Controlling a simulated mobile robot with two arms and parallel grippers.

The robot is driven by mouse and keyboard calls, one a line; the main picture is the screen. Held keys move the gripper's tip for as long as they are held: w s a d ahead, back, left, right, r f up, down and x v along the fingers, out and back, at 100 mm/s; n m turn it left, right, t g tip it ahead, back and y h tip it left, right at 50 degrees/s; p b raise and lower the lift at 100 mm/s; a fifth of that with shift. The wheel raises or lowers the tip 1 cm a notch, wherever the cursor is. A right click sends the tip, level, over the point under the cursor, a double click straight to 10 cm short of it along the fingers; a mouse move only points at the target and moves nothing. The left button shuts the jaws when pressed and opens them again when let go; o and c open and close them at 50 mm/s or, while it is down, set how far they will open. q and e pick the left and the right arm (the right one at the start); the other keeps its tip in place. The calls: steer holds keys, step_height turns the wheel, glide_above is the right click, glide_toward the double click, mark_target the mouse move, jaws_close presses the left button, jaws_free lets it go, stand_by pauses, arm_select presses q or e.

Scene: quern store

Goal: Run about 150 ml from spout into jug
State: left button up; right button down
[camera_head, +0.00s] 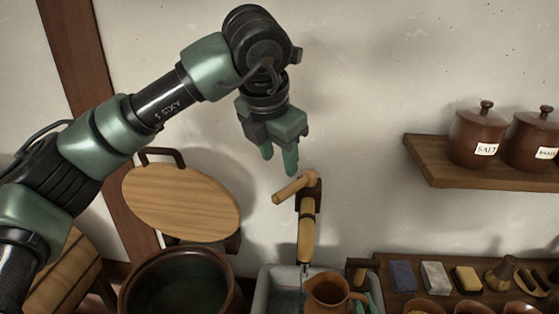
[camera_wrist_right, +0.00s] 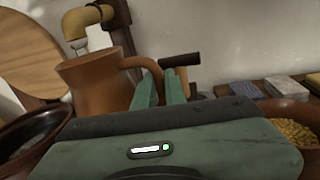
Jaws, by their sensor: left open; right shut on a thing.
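The bamboo spout (camera_head: 307,232) comes out from the wall, with a wooden tap handle (camera_head: 294,188) at its top. The spout's end also shows in the right wrist view (camera_wrist_right: 88,18), with a thin pale streak below it. The brown clay jug (camera_head: 326,291) stands upright under the spout, in or over a grey basin; it also shows in the right wrist view (camera_wrist_right: 97,84). My right gripper (camera_wrist_right: 161,86) is shut on the jug's handle. My left gripper (camera_head: 279,160) is open and empty, just above the tap handle. The water level inside the jug cannot be seen.
The grey basin (camera_head: 267,284) sits below the spout. A large dark pot (camera_head: 133,290) is left of it, with a round wooden lid (camera_head: 180,202) behind. A tray (camera_head: 405,263) with blocks and bowls is at right. A shelf (camera_head: 480,179) holds labelled jars.

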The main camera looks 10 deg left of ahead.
mark_target(340, 291)
steer(key=shift+w+r, duration=0.1)
steer(key=w+a, duration=0.2)
steer(key=w, duration=0.1)
steer(key=w+a, duration=0.2)
steer(key=a, duration=0.1)
steer(key=shift+w+a, duration=0.2)
steer(key=shift+w, duration=0.2)
steer(key=shift+s+d, duration=0.1)
